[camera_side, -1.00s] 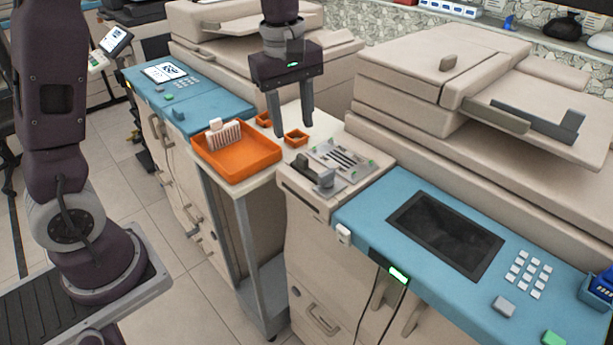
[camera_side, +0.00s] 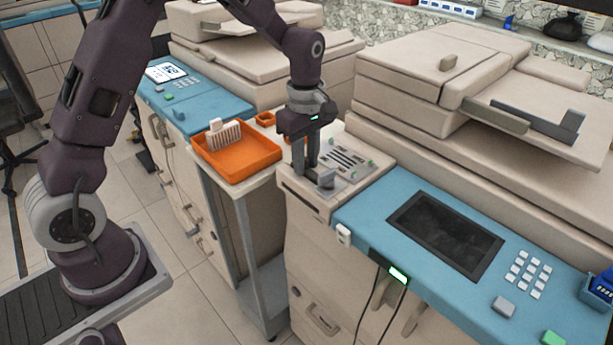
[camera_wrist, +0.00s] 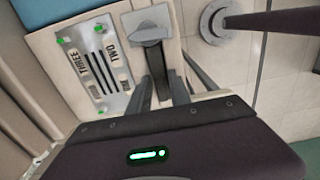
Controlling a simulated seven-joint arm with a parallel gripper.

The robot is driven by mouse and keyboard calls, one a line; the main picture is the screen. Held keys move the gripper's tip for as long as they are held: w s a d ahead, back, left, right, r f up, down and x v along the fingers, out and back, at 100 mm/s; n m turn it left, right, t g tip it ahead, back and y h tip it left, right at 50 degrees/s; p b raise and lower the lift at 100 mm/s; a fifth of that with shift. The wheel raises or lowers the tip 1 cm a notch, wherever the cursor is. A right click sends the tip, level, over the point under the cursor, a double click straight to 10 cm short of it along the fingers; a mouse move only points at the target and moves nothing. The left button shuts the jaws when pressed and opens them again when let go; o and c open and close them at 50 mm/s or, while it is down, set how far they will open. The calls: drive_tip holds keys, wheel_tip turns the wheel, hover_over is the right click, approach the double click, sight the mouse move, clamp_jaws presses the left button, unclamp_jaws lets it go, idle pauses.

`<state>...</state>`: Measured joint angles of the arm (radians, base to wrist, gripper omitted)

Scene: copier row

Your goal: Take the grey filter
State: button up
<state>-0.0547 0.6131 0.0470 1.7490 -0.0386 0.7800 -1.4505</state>
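A pale, comb-like part (camera_side: 222,134), whitish rather than clearly grey, stands in the orange tray (camera_side: 248,172). I cannot pick out a plainly grey filter. A grey slotted plate (camera_side: 352,160) lies on the beige unit; its dark slots carry the words TWO and THREE in the wrist view (camera_wrist: 100,70). Beside it is a grey lever (camera_side: 326,180), also in the wrist view (camera_wrist: 152,36), with a dark bar running toward my gripper. My gripper (camera_side: 306,172) is lowered at this lever, its fingers close together on either side of the bar. The contact is partly hidden.
Small orange bins (camera_side: 265,119) stand behind the tray. A blue control panel (camera_side: 370,217) with a dark screen and keypad lies to the right. A bulky beige copier (camera_side: 440,75) rises behind.

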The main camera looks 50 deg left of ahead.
clamp_jaws()
drive_tip(key=shift+r, duration=0.1)
wheel_tip(320, 180, up, 13)
idle(0.4)
